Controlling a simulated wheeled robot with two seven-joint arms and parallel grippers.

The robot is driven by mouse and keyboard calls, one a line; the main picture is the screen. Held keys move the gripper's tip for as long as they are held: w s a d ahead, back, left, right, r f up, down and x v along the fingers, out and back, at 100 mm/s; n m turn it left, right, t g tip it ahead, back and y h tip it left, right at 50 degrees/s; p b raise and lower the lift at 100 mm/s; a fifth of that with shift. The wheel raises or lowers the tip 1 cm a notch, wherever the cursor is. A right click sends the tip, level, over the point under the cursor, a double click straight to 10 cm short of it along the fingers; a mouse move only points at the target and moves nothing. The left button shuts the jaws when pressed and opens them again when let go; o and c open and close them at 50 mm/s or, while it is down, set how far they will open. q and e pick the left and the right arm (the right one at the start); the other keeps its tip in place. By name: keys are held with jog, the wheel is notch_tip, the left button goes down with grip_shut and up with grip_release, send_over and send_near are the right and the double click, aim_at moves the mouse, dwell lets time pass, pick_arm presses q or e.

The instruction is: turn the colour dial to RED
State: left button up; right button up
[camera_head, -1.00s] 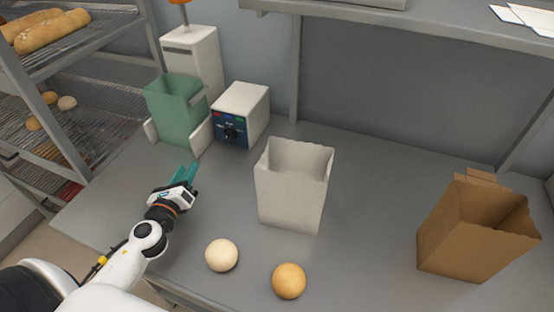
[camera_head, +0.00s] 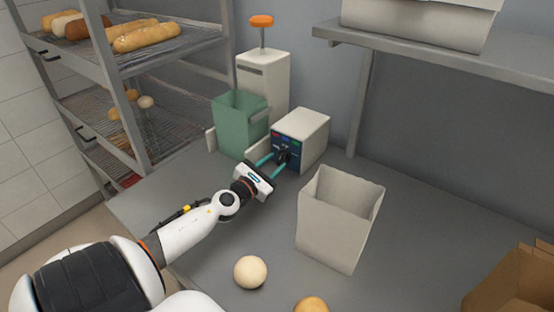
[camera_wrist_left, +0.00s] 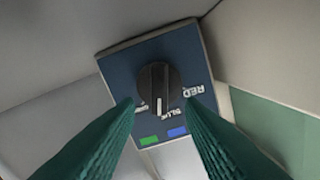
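The colour dial (camera_wrist_left: 158,88) is a black knob on the dark blue front panel (camera_wrist_left: 120,62) of a white box (camera_head: 306,130). Its white mark points down in the left wrist view, near the BLUE lettering. The RED lettering (camera_wrist_left: 187,90) is on the right of the knob there, and a third, partly hidden label is on the left. My left gripper (camera_head: 272,165) is open and faces the panel. In the left wrist view its two teal fingers (camera_wrist_left: 161,105) stand on either side of the knob's lower part, with a gap visible; contact cannot be told. My right gripper is out of view.
A green bin (camera_head: 238,128) and a white dispenser (camera_head: 265,82) with an orange top stand left of the box. A pale paper bag (camera_head: 338,220) stands to its right.

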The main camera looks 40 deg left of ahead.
pick_arm(q)
jog(key=shift+w+a, duration=0.1)
jog(key=shift+w, duration=0.9)
grip_shut()
